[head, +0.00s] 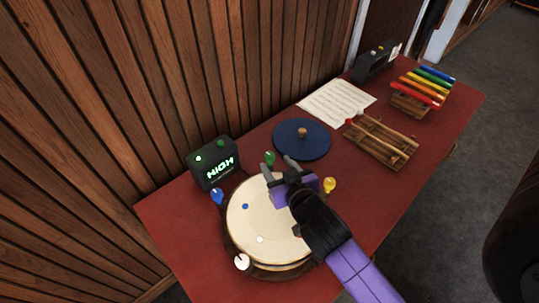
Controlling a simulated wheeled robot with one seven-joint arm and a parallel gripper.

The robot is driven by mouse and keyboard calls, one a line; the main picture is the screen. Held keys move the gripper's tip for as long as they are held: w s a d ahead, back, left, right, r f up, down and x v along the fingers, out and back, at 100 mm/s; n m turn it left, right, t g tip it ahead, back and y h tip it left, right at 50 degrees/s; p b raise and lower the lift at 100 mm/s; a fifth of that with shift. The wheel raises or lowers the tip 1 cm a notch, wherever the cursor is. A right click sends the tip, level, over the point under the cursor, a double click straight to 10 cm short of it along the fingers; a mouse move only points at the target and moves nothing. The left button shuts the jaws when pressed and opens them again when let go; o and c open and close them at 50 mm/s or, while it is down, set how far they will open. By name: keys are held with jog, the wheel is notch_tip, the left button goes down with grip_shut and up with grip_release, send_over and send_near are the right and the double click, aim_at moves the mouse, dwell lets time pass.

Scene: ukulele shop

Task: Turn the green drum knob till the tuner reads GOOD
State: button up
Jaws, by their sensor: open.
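The drum (240,228) has a cream head and a dark rim, and lies on the red table. Several coloured knobs stand around it: the green knob (270,158) on the far side, a blue knob (217,197) at left, a yellow knob (329,185) at right and a white knob (242,262) near the front. The dark tuner box (212,165) behind the drum shows HIGH in green letters. My gripper (279,165) is open over the far part of the drum. Its fingertips are close to the green knob; whether the knob sits between them I cannot tell.
A round blue disc (315,145) with a wooden handle lies behind my gripper. Sheet music (337,102), a wooden rack (382,142), a coloured xylophone (428,88) and a black box (375,64) stand farther back. A wood-panelled wall (150,95) borders the table at left.

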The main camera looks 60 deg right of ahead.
aim_at(271, 157)
jog(key=shift+s+d+f, duration=0.15)
jog(key=shift+f, duration=0.1)
jog(key=shift+p+x, duration=0.7)
jog(key=shift+x, duration=3.1)
jog(key=shift+f, duration=0.1)
grip_shut()
